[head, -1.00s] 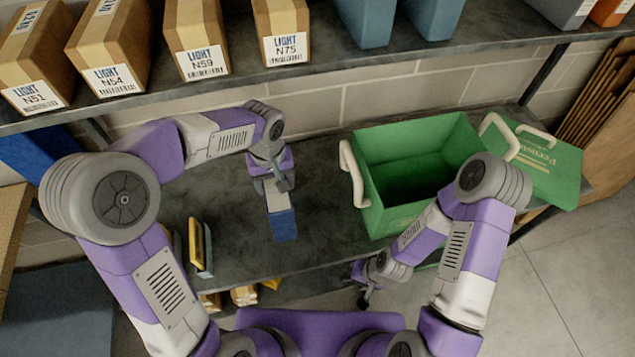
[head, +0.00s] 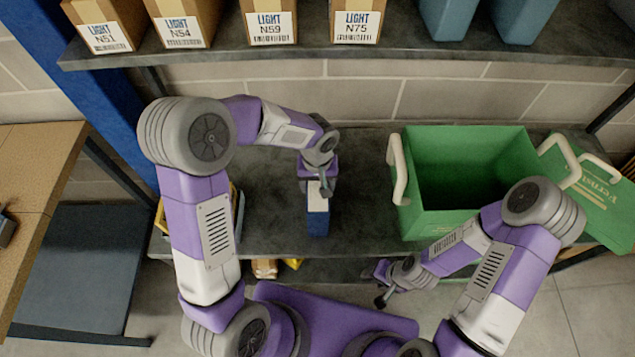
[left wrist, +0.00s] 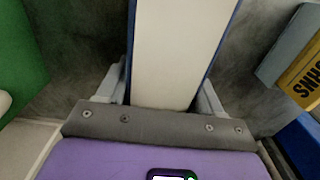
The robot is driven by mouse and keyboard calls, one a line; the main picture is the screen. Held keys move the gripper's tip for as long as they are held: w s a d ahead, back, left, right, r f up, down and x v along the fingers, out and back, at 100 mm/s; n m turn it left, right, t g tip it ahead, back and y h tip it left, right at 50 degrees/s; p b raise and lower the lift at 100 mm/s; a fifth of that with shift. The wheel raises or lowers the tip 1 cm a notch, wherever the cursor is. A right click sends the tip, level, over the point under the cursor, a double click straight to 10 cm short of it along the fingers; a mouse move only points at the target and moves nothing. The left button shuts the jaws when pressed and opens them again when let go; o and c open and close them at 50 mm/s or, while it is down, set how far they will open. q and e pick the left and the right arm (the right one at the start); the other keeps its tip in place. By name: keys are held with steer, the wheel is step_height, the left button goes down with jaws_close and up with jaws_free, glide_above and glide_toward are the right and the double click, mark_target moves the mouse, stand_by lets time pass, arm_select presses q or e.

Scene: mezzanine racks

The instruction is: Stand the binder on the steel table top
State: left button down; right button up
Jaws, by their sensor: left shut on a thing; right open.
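The binder (head: 317,222) is blue with a pale page side. My left gripper (head: 318,188) is shut on it over the dark grey shelf surface (head: 270,215). In the left wrist view the binder (left wrist: 180,50) runs between the two fingers, its pale face with blue edges toward the camera. I cannot tell whether its lower end touches the surface. My right gripper (head: 382,287) is open and empty near the shelf's front edge. At the left stands a tan-topped table (head: 35,165) with a grey lower surface (head: 75,270); I cannot tell which surface is steel.
A green open crate (head: 465,226) with pale handles stands right of the binder, its green lid (head: 595,190) beyond. Blue and yellow items (head: 238,215) stand left, partly hidden by my arm. An upper shelf (head: 300,57) with boxes overhangs the back.

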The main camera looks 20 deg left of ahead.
arm_select(q)
steer(key=c, duration=0.6)
jaws_free()
steer(key=shift+f, duration=0.15)
steer(key=o, duration=0.4)
steer(key=shift+o, duration=0.2)
step_height(320, 180, up, 12)
steer(key=shift+r+p, duration=0.2)
steer(key=shift+p, duration=0.8)
steer(key=shift+s, duration=0.1)
